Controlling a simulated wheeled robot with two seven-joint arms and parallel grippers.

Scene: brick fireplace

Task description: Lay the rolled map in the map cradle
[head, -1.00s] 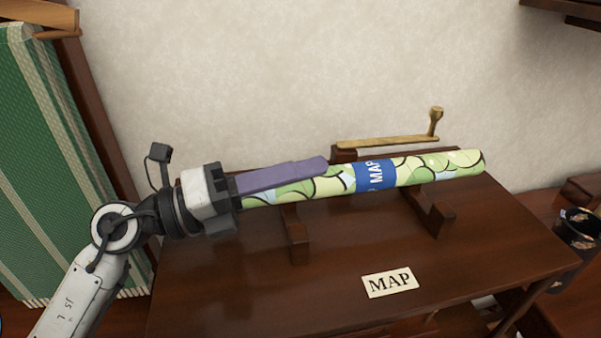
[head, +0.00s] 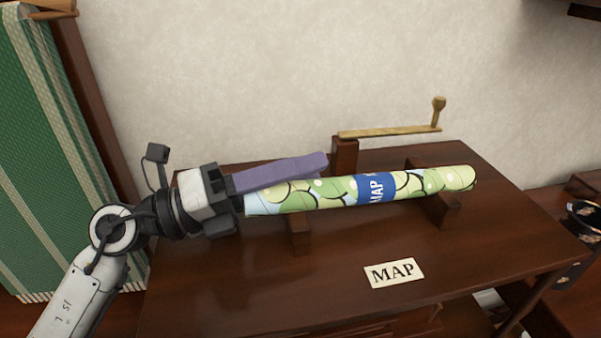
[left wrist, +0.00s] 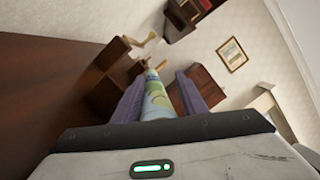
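The rolled map (head: 420,183), green and cream with a blue MAP band, lies across the dark wooden map cradle (head: 447,209). Its right part sits between the right support's front and back prongs; the left support (head: 299,234) is partly hidden beneath it. My left gripper (head: 318,166) has purple fingers around the map's left part. In the left wrist view the map (left wrist: 157,103) lies between the spread fingers (left wrist: 158,95), with narrow gaps beside it, so the gripper looks open. My right gripper is in neither view.
A brass bar with an upright knob (head: 390,132) extends from a wooden post behind the map. A MAP card (head: 394,273) lies on the brown tabletop (head: 240,280) in front. A green curtain-like panel (head: 40,150) stands left. A dark pot (head: 583,218) is at right.

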